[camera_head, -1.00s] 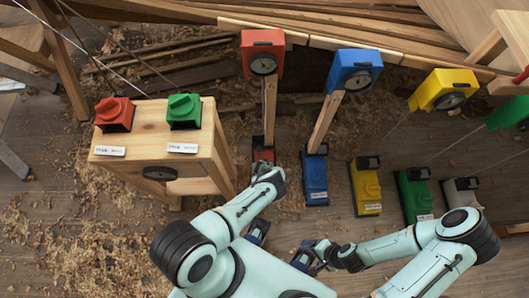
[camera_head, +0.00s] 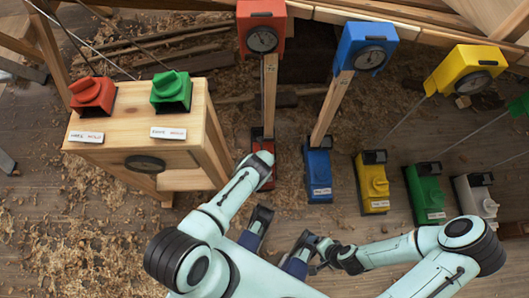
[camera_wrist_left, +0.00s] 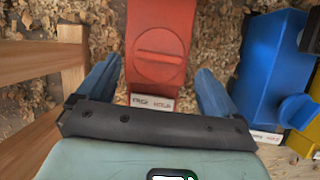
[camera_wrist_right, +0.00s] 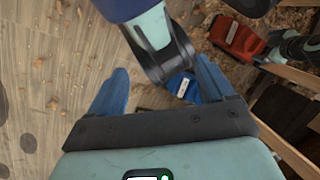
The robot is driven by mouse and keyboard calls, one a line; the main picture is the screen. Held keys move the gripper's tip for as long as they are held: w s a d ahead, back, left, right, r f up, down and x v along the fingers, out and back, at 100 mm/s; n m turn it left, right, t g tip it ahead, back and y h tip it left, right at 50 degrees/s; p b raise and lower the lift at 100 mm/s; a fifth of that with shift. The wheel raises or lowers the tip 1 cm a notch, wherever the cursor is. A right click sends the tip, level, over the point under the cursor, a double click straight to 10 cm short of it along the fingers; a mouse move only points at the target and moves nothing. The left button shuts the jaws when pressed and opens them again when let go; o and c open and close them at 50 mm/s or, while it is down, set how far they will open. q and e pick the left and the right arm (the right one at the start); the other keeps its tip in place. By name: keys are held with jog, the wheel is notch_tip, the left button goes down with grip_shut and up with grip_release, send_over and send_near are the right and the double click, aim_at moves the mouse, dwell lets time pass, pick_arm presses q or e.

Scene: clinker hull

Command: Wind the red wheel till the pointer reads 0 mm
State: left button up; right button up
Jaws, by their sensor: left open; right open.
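A red box with a round slotted red wheel (camera_wrist_left: 160,55) lies between the fingers of my open left gripper (camera_wrist_left: 161,70) in the left wrist view. The fingers stand on either side of the box, and I cannot tell if they touch it. In the head view my left arm partly covers this red box (camera_head: 269,182). A red gauge (camera_head: 262,40) stands on a post behind it; its pointer is too small to read. My right gripper (camera_wrist_right: 160,72) is open and empty.
A green knob (camera_head: 171,88) is also on the bench, with a dark dial (camera_head: 145,163) on its front. Blue (camera_head: 318,172), yellow (camera_head: 373,182), green (camera_head: 427,190) and grey boxes (camera_head: 474,195) stand to the right. Bench legs stand close left of the left gripper.

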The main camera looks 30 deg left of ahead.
pick_arm(q)
jog(key=b+x, duration=0.3)
jog(key=x, duration=0.1)
pick_arm(e)
jog(key=w+d+f+t+h, duration=0.1)
jog(key=w+d+f, duration=0.2)
jog(key=w+f, duration=0.2)
jog(key=shift+w+m+t, duration=0.3)
jog(key=shift+w+t, duration=0.1)
jog(key=shift+w, duration=0.2)
pick_arm(q)
jog(key=c, duration=1.1)
